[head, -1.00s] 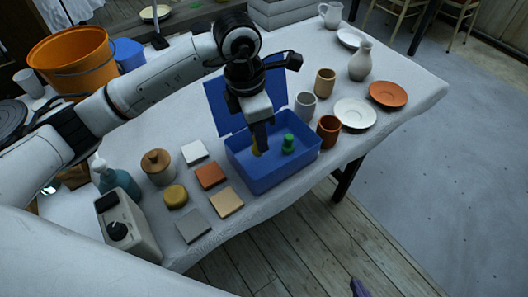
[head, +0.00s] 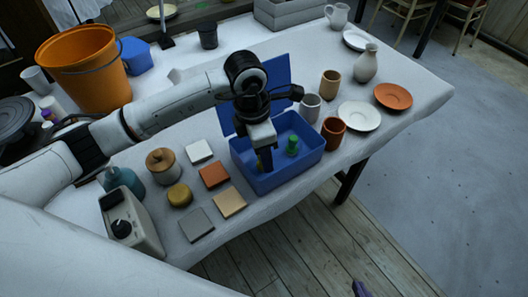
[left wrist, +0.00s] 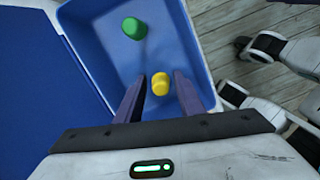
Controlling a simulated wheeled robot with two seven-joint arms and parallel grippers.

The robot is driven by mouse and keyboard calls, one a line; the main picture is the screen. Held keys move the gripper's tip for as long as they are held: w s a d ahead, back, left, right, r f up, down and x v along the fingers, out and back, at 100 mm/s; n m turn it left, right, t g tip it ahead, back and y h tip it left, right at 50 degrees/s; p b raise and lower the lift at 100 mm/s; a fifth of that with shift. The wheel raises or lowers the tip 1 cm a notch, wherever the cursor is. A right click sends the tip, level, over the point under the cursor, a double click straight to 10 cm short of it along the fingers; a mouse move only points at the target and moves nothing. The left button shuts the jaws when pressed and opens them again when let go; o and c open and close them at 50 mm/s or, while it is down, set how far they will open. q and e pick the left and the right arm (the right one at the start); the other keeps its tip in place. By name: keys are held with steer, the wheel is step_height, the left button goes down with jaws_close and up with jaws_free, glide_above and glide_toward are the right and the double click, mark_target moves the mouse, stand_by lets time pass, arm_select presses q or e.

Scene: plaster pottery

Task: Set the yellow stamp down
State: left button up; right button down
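The yellow stamp (left wrist: 160,83) is in the blue box (head: 240,161); it shows only partly in the head view (head: 259,168). My left gripper (head: 265,163) reaches down into the box. In the left wrist view its two fingers (left wrist: 157,92) stand on either side of the stamp with a gap at each side, so it is open. A green stamp (left wrist: 134,28) is in the same box, apart from the yellow one; it also shows in the head view (head: 292,146). Only a purple tip of my right gripper (head: 360,288) shows at the bottom edge.
The box's blue lid (head: 274,84) stands open behind it. Cups, including a terracotta one (head: 333,132), and a white saucer (head: 360,116) stand to the right. Tiles (head: 214,175) and a lidded jar (head: 161,166) are left of the box. The table's front edge is close.

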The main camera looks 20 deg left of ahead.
mark_target(258, 165)
arm_select(q)
step_height(258, 165, up, 12)
steer(key=a, duration=0.1)
steer(key=shift+s+a+r+b, duration=0.15)
steer(key=shift+s+b, duration=0.3)
stand_by(0.4)
